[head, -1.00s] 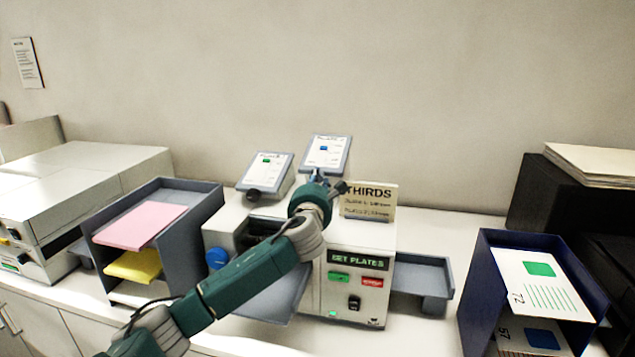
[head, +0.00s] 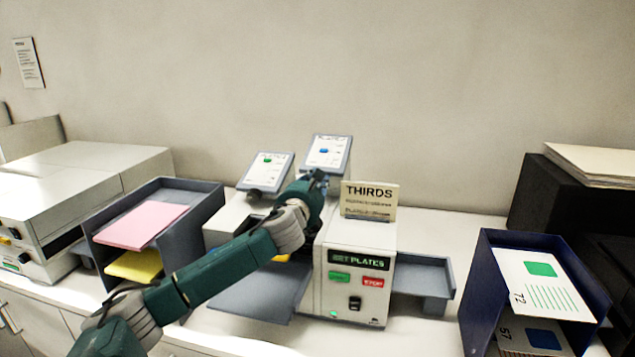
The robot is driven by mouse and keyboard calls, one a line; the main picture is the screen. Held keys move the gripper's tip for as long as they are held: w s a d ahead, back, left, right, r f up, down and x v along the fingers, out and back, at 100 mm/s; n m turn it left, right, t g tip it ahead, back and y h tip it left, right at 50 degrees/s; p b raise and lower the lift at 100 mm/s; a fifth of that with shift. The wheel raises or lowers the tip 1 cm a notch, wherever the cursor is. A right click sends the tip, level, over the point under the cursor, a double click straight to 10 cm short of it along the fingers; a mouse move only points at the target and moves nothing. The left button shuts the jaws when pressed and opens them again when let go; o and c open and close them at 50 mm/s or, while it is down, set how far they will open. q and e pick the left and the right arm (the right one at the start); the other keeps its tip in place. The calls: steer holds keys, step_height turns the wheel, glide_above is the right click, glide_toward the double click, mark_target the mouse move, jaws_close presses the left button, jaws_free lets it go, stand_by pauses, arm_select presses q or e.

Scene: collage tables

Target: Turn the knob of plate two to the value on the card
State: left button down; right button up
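The card reading THIRDS (head: 369,193) stands on the white machine (head: 345,262); its smaller lines are too blurred to read. Plate two looks to be the tilted panel with a blue mark (head: 331,145), at the machine's back. Its knob is hidden behind my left gripper (head: 318,176). The gripper is at this panel's lower edge, left of the card. Its fingers are mostly hidden, so I cannot tell whether they hold the knob. The panel with a green mark (head: 270,166) stands to its left. My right gripper is out of view.
The machine's front has a lit SET PLATES display (head: 359,260), a green button (head: 339,276) and a red button (head: 373,282). A grey tray (head: 420,270) juts out right. A grey paper rack (head: 207,205) stands left, a blue rack (head: 480,290) right.

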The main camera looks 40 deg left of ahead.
arm_select(q)
steer(key=shift+f+n+h, duration=0.5)
steer(key=shift+f+n, duration=0.1)
steer(key=shift+s+a+f+n+t+h+b, duration=0.15)
steer(key=shift+n+t+h+b, duration=0.35)
steer(key=shift+n+h+b, duration=0.35)
steer(key=n+t+h+b, duration=0.1)
steer(key=n+b, duration=0.1)
steer(key=b, duration=0.1)
steer(key=shift+f+n+b, duration=0.1)
steer(key=shift+n+b, duration=0.25)
steer(key=shift+n+t+h+b, duration=0.35)
steer(key=shift+n+t+b, duration=0.15)
steer(key=shift+n+b, duration=0.35)
steer(key=shift+r, duration=0.25)
